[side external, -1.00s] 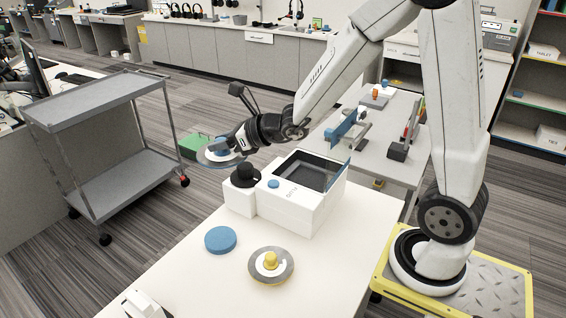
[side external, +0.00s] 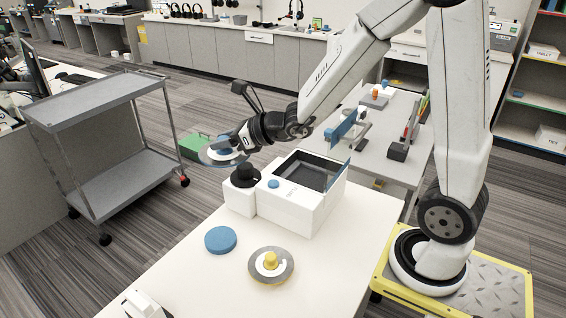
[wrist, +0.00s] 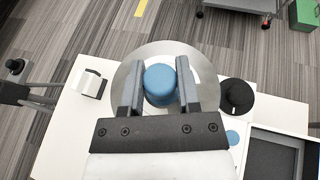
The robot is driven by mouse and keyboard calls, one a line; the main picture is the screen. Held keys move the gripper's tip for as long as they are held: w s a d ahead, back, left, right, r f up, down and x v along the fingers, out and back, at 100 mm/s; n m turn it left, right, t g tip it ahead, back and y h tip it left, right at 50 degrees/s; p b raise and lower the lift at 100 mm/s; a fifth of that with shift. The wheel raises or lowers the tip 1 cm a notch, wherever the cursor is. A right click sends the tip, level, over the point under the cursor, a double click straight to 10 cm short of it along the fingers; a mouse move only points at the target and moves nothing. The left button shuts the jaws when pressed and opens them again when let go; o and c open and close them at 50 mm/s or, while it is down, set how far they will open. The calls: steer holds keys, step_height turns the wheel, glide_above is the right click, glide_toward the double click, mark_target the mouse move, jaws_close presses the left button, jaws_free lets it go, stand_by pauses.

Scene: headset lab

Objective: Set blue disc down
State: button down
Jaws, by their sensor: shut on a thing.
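The blue disc, a round grey plate (side external: 209,158) with a blue knob, is held in the air beyond the white table's far left edge. My gripper (side external: 229,147) is shut on its blue knob. In the wrist view the fingers (wrist: 160,88) stand either side of the knob (wrist: 159,74), and the plate (wrist: 150,50) shows behind it, looking near level. On the table lie a plain blue round pad (side external: 220,240) and a similar grey disc with a yellow knob (side external: 271,277). Nothing shows touching the held plate from below.
A white machine (side external: 291,213) with an open dark bin and a black knob (side external: 245,175) stands on the table near the held disc. A grey cart (side external: 110,110) stands to the left. A small white device (side external: 146,304) sits at the table's near corner. The table's left part has free room.

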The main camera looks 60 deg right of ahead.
steer(key=s+a+f+n+g+y, duration=0.2)
steer(key=s+a+f+n+y, duration=0.1)
steer(key=f, duration=0.5)
steer(key=n+g+y, duration=0.5)
steer(key=n, duration=0.2)
glide_above(272, 315)
steer(key=shift+f, duration=8.7)
steer(key=shift+f, duration=0.1)
steer(key=shift+f+g, duration=0.3)
steer(key=shift+f, duration=1.6)
steer(key=shift+f, duration=0.15)
steer(key=shift+c, duration=1.6)
jaws_free()
steer(key=shift+m, duration=0.3)
